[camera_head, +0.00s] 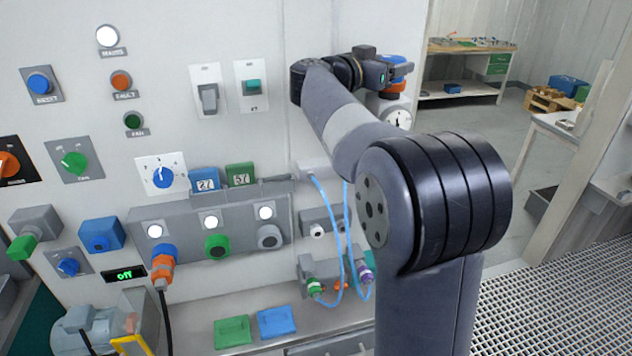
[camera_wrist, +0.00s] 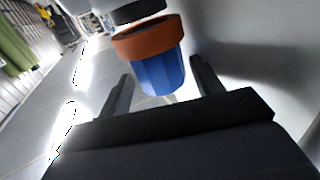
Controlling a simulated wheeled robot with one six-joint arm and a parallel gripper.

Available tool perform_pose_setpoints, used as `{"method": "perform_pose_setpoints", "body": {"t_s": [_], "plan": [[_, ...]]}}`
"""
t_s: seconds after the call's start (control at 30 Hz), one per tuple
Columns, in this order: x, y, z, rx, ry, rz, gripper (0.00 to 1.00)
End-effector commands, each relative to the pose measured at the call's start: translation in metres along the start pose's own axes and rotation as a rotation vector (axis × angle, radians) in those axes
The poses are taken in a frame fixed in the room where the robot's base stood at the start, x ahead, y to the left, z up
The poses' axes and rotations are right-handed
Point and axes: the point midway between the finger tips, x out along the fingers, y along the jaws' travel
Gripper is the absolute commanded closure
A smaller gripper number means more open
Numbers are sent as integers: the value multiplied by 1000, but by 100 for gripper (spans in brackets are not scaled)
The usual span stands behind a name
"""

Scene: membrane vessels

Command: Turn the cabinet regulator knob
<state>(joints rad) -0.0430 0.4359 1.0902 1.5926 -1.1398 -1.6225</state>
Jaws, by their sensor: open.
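The regulator knob (camera_wrist: 159,76) is a ribbed blue cap with an orange collar (camera_wrist: 148,40) behind it. In the wrist view it lies between the two fingertips of my gripper (camera_wrist: 161,70), with a narrow gap visible on each side. My gripper is open. In the head view the blue and orange knob (camera_head: 396,86) shows at the right edge of the cabinet, just past my gripper (camera_head: 385,70). My gripper and wrist hide part of it. A round gauge (camera_head: 398,119) sits just below, partly covered by my arm.
The cabinet panel (camera_head: 265,130) carries several switches and buttons, including a green rotary switch (camera_head: 75,162) and a blue rotary switch (camera_head: 163,178). Blue tubes (camera_head: 330,220) hang below my arm. A workbench (camera_head: 465,65) stands in the far right background, with open floor before it.

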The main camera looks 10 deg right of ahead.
Motion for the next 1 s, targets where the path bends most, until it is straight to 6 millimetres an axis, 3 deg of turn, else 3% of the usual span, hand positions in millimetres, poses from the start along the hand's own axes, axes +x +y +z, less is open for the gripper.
{"method": "perform_pose_setpoints", "body": {"t_s": [1.0], "plan": [[4,12,1,3,2,-597,31]]}}
